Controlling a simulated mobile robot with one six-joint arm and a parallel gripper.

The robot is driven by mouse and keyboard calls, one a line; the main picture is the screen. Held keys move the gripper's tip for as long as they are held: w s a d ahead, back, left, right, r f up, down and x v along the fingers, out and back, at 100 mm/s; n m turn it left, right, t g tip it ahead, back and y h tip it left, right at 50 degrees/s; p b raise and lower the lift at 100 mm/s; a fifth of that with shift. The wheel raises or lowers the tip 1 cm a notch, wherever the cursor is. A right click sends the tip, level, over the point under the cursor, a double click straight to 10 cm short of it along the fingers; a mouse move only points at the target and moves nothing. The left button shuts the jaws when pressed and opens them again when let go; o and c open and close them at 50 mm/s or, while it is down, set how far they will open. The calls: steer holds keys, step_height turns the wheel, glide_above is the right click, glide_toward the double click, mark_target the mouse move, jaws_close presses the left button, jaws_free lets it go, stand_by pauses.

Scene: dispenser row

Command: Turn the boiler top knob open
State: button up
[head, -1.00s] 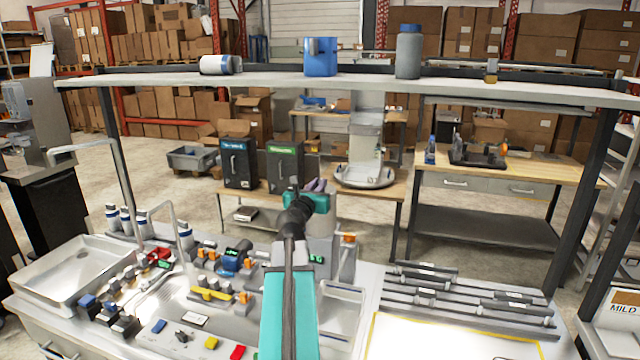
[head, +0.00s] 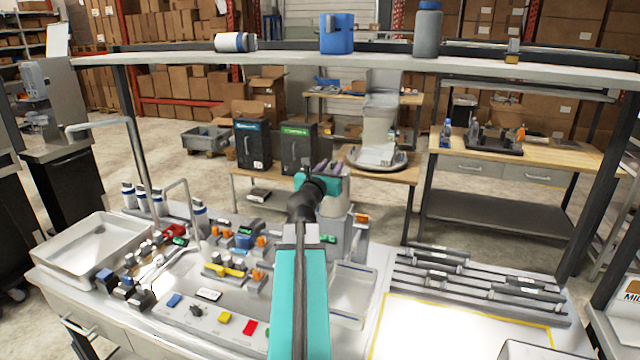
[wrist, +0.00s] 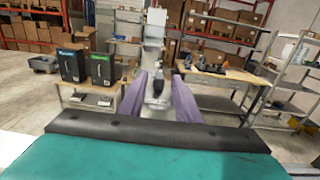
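A shelf (head: 400,63) crosses above the counter, bearing a blue container (head: 337,33) and a grey bottle (head: 428,30). Valves and a yellow-handled part (head: 225,271) crowd the counter left of my arm. Grey rails (head: 480,277) lie at right. A sink (head: 105,247) is at far left.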

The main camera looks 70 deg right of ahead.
steer(key=a, duration=0.2)
steer(key=a+b, duration=0.1)
steer(key=a, duration=0.1)
steer(key=shift+s+f, duration=0.15)
steer(key=shift+s, duration=0.05)
steer(key=shift+a+b, duration=0.1)
steer(key=shift+b, duration=0.7)
steer(key=a+b, duration=0.1)
steer(key=b, duration=0.2)
steer(key=shift+a+b, duration=0.25)
steer(key=shift+b, duration=0.3)
steer(key=b, duration=1.1)
glide_toward(333, 166)
steer(key=a, duration=0.3)
steer(key=shift+a, duration=0.3)
